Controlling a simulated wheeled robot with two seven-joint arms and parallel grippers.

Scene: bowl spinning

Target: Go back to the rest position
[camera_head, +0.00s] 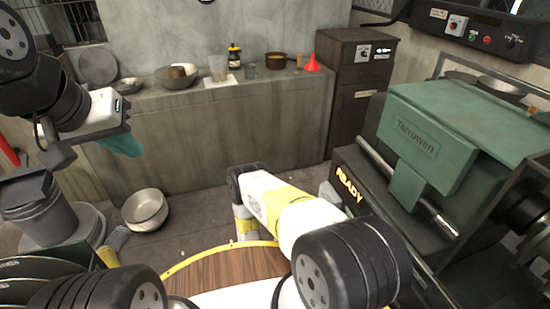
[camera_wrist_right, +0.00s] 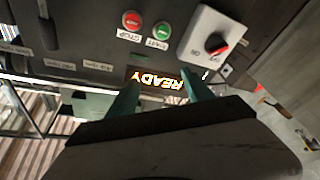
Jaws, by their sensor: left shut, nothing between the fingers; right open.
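My left gripper (camera_head: 124,147) hangs at the left of the head view, with teal fingers pointing down in front of the concrete counter. Its fingers are together and hold nothing visible. My right arm reaches across the lower middle of the head view, but its fingers are hidden there. In the right wrist view my right gripper (camera_wrist_right: 160,83) shows two teal fingers spread apart with nothing between them. They point toward a dark control panel (camera_wrist_right: 95,40) with a lit READY display (camera_wrist_right: 156,79); whether they touch it cannot be told.
A green machine (camera_head: 430,130) marked Tarrowen stands at the right. A metal bowl (camera_head: 146,209) sits on the floor beside a grey bucket (camera_head: 45,215). A round wooden top (camera_head: 225,272) is below my right arm.

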